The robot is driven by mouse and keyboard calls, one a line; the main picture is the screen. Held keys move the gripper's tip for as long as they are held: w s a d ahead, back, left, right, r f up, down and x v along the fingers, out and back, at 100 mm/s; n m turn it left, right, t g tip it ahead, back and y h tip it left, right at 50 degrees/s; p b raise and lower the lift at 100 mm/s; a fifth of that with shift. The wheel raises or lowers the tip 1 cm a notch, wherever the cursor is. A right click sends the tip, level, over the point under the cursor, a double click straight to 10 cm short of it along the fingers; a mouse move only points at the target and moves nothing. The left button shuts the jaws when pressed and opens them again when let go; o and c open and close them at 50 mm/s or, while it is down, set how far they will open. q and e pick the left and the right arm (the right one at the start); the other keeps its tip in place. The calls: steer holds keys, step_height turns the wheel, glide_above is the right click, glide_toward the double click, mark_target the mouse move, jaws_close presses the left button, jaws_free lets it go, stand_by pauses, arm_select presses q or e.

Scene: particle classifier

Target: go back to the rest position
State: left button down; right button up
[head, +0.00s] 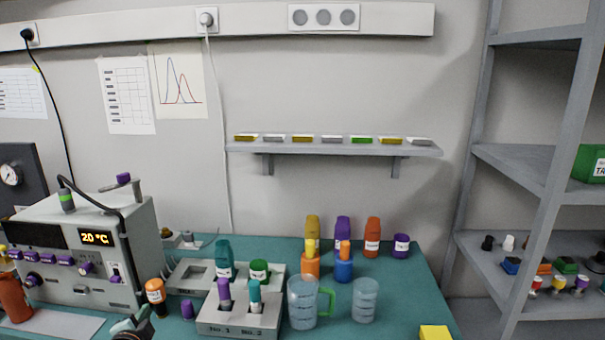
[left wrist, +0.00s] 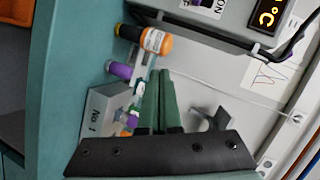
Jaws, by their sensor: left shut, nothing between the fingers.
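My left gripper (head: 138,318) shows at the bottom edge of the head view, in front of the machine and left of the grey numbered holder (head: 240,325). In the left wrist view its two green fingers (left wrist: 160,78) lie together, shut and empty. The orange bottle with a dark cap (head: 155,293) is just beyond the gripper; it also shows in the left wrist view (left wrist: 152,40). A small purple object (head: 187,310) stands between the gripper and the holder. My right gripper is in neither view.
A machine with a lit display (head: 95,238) stands left on the teal table (head: 400,290). A purple and a teal tool stand in the holder. A green-handled jug (head: 302,305), a beaker (head: 365,300) and several bottles are to the right. Grey shelving (head: 510,165) stands far right.

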arm_select(q)
steer(key=s+d+f+n+g+h, duration=0.2)
steer(key=s+d+f+h, duration=0.2)
steer(key=s+d+f, duration=0.9)
steer(key=s+d+f+n+g+h, duration=0.1)
steer(key=s+d+f+n, duration=0.2)
steer(key=s, duration=0.6)
steer(key=s+d+f+n+g+h, duration=0.1)
steer(key=s+d+f+n+h, duration=0.1)
steer(key=s+d, duration=0.5)
step_height(320, 180, down, 2)
steer(key=shift+s+n, duration=0.7)
steer(key=shift+s, duration=0.45)
